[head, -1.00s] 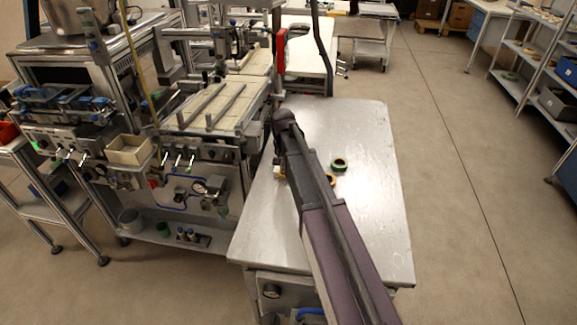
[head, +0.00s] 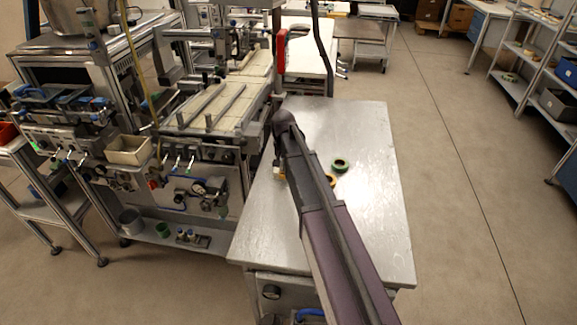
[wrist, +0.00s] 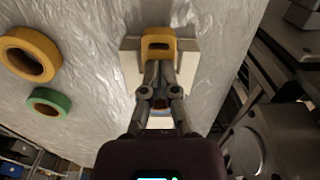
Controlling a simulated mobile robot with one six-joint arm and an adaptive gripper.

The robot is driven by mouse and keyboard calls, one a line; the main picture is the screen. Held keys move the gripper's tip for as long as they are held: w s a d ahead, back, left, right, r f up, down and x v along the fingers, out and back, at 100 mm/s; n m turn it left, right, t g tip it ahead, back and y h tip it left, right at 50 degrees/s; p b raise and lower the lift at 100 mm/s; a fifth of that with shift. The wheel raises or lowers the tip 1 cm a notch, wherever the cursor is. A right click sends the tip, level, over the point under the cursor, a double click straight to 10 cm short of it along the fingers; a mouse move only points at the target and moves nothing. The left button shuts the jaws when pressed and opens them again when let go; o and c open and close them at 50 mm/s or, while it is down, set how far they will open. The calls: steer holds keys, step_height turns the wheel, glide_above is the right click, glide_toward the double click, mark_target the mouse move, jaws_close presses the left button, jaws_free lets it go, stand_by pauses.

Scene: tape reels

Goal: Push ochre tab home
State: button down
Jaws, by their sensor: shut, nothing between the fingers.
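The ochre tab (wrist: 158,36) has a dark slot and sits at the top of a white block (wrist: 188,62) in the wrist view. My gripper (wrist: 159,68) is shut, its fingertips close together at the tab's near edge. They appear to touch the tab, but I cannot tell for sure. Part of the block is hidden under the fingers. In the head view, a small ochre and white patch (head: 280,176) shows left of my arm on the metal table (head: 365,225). My arm hides most of the gripper there.
A yellow tape reel (wrist: 46,50) and a green tape reel (wrist: 62,101) lie flat left of the block in the wrist view. Machinery (wrist: 265,135) stands beyond the table edge on the right. The table's right side is clear in the head view.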

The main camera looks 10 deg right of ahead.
steer(key=shift+r, duration=0.1)
step_height(320, 180, up, 7)
steer(key=p, duration=0.7)
stand_by(0.4)
steer(key=shift+s, duration=0.1)
stand_by(0.4)
steer(key=s+n, duration=0.4)
steer(key=s, duration=1.9)
steer(key=shift+n, duration=0.3)
